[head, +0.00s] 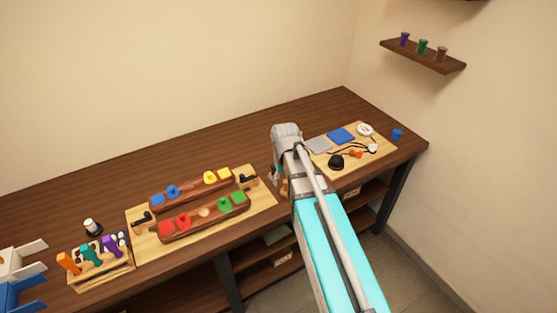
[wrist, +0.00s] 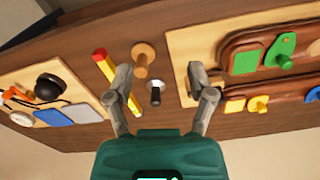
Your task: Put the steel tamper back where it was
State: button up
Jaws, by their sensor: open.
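A small upright tool with a dark shaft and a shiny grey end, which looks like the steel tamper (wrist: 155,96), is on the dark wooden bench in the wrist view. My gripper (wrist: 159,70) is open, with one finger on each side of the tamper in the picture and nothing held. I cannot tell how far above it the fingers are. A similar wooden tool (wrist: 142,60) stands just beyond it. In the head view my arm hides most of this spot.
A yellow pencil-like stick with a red end (wrist: 103,68) lies close to one finger. A board with the saddles and coloured pieces (head: 262,203) is on the left. A board with pads and cables (head: 383,152) is on the right. A tool rack (head: 105,277) stands farther left.

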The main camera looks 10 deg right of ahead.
jog(key=s+m, duration=0.1)
jog(key=s, duration=0.9)
jog(key=shift+s, duration=0.4)
